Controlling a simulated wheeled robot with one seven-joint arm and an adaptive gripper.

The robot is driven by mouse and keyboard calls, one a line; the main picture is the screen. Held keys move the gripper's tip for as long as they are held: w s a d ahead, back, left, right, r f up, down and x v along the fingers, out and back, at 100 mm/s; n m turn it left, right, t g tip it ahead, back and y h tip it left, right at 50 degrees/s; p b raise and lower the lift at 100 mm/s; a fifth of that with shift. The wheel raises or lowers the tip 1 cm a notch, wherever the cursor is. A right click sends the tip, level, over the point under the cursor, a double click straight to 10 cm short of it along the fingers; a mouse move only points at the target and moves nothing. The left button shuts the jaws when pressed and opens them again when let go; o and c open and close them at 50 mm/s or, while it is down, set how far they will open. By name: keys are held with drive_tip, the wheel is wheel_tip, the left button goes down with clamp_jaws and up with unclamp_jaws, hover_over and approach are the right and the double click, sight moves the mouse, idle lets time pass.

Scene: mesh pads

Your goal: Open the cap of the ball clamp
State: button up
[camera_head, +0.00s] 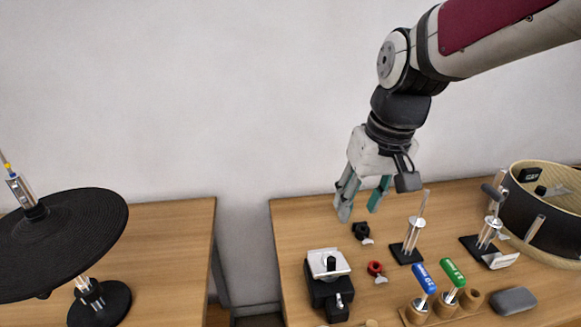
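My gripper (359,211) points down above the far left part of the right table, its two fingers apart and nothing visible between them. A small black clamp (361,230) with a pale wing-shaped piece lies on the table just below the fingertips. A similar red clamp (375,267) lies nearer the front. A metal post on a black base (406,253) stands to the right, with a thin rod rising from its top. Another post (489,233) with a dark, tilted top piece stands farther right. I cannot tell which of these is the ball clamp, or whether any cap is open.
A black block with a white top (328,264) stands at the table's front left. Blue (424,278) and green (453,272) handled tools stand in a wooden holder. A grey case (513,300) and a drum shell (545,210) are at right. A cymbal (62,243) is over the left table.

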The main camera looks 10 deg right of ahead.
drive_tip(key=w+f+m+g+p, duration=0.2)
drive_tip(key=w+f+m, duration=0.3)
drive_tip(key=w, duration=0.2)
drive_tip(key=m+g+h+p, duration=0.2)
drive_tip(key=m, duration=0.2)
approach(331, 259)
drive_tip(key=shift+m, duration=0.3)
drive_tip(key=f, duration=0.3)
drive_tip(key=s+f+p, duration=0.1)
drive_tip(key=f, duration=0.2)
drive_tip(key=d+f+p, duration=0.1)
drive_tip(key=f, duration=0.2)
drive_tip(key=shift+s+f, duration=0.1)
drive_tip(key=shift+s, duration=0.1)
drive_tip(key=shift+c, duration=0.5)
clamp_jaws()
